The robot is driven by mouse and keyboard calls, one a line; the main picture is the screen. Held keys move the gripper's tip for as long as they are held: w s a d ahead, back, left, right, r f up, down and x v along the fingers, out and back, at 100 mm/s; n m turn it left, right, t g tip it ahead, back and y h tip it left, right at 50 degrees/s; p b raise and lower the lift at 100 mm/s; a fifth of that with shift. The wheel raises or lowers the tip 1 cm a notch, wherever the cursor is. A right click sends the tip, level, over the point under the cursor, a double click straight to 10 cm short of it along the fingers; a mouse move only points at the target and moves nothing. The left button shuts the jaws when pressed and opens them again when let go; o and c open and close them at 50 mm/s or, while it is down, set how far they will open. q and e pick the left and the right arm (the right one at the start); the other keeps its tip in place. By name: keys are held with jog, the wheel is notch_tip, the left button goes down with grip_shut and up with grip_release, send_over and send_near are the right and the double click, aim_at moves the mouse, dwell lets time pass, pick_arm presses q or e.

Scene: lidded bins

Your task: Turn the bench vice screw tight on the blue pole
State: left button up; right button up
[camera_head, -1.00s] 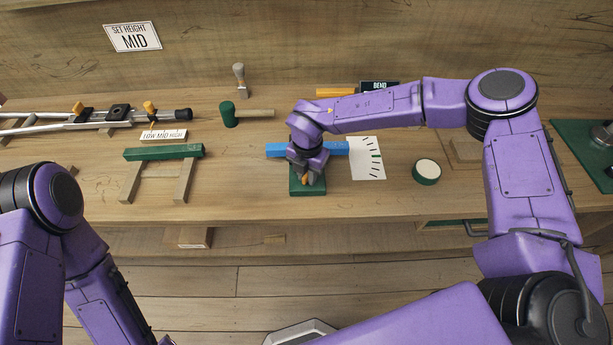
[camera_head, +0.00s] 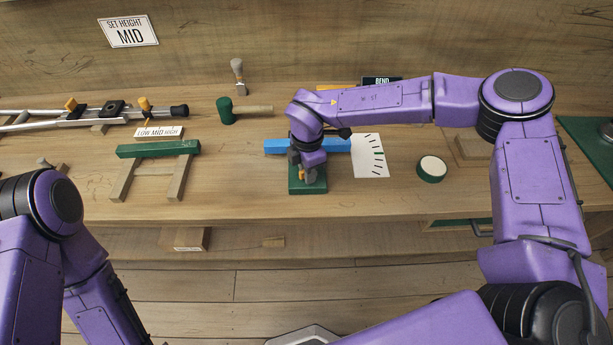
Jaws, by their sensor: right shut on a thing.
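The blue pole (camera_head: 337,145) lies level across the vice near the middle of the bench. The vice's green base (camera_head: 307,190) shows below my right gripper (camera_head: 307,176). My right gripper points down at the front of the vice and is shut on the vice screw, which my fingers and wrist mostly hide. The vice jaws are also mostly hidden. My left arm is at the lower left; its gripper is not in view.
A white card with dial marks (camera_head: 370,156) lies right of the vice, with a round green-rimmed tin (camera_head: 432,168) beyond it. A green-topped wooden stand (camera_head: 158,149), a green mallet (camera_head: 226,110) and a crutch (camera_head: 90,115) lie to the left.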

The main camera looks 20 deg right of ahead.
jog(key=shift+f+m, duration=0.1)
jog(key=shift+m, duration=0.2)
jog(key=shift+f+m+b, duration=0.15)
jog(key=shift+m+b, duration=1)
jog(key=shift+m, duration=0.05)
jog(key=shift+m+b, duration=0.55)
jog(key=shift+m, duration=0.25)
jog(key=shift+r, duration=0.25)
